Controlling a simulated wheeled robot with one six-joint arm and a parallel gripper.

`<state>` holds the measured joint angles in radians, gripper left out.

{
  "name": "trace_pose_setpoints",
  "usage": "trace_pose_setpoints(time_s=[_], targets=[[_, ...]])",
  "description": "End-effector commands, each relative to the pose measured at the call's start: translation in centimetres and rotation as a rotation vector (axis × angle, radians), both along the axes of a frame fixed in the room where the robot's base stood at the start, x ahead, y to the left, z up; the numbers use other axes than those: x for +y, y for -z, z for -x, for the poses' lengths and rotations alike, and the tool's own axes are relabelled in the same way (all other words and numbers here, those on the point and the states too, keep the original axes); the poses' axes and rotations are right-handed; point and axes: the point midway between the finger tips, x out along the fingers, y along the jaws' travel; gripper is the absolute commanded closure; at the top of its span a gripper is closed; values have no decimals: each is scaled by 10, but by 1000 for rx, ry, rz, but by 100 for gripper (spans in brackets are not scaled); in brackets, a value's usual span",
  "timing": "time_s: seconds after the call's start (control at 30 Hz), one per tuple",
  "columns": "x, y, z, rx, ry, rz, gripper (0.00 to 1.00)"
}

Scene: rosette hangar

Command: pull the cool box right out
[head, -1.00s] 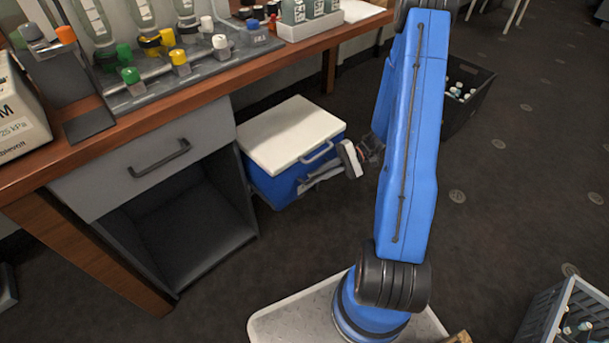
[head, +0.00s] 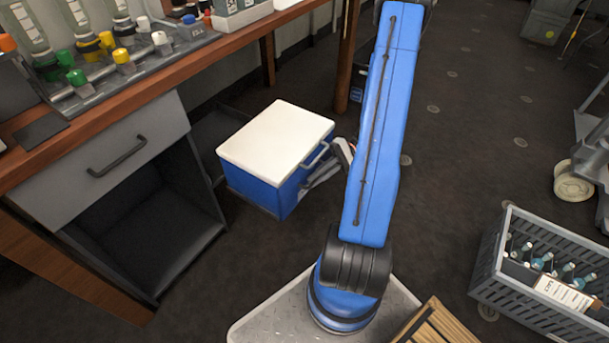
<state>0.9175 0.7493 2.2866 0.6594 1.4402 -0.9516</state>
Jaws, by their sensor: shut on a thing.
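The cool box (head: 275,140) is blue with a white lid. It stands on the dark floor to the right of the desk's open cabinet, with its lid clear of the desk edge in the picture. A pale handle (head: 316,156) is on its right-hand front face. My gripper (head: 318,175) is at that face, its grey fingers reaching to the box just below the handle's upper bar. It is shut on the handle, though the exact contact is small and unclear. My blue arm hides part of the gripper and wrist.
The wooden desk (head: 170,80) with a drawer and open cabinet (head: 150,240) stands left of the box. A desk leg (head: 347,55) rises behind it. A grey crate of bottles (head: 490,265) stands at lower right. Dark floor (head: 450,160) is open to the right.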

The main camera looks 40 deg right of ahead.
Motion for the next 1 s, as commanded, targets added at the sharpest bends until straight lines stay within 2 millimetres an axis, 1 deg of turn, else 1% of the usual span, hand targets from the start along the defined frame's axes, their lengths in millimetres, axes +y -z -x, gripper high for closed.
trace_pose_setpoints(time_s=[0.03, 0.2, 0.4, 0.6, 0.93, 0.97, 1.0], targets=[[-5, 0, 6, -1, 4, 3, 100], [-13, 0, 23, -1, 4, 3, 100], [-17, 0, 36, 0, 2, 2, 100], [-19, 0, 41, 0, 2, 2, 100], [-19, 0, 41, -1, 2, 2, 100], [-19, 0, 40, -1, 2, 2, 86], [-19, 0, 40, -1, 2, 2, 83]])
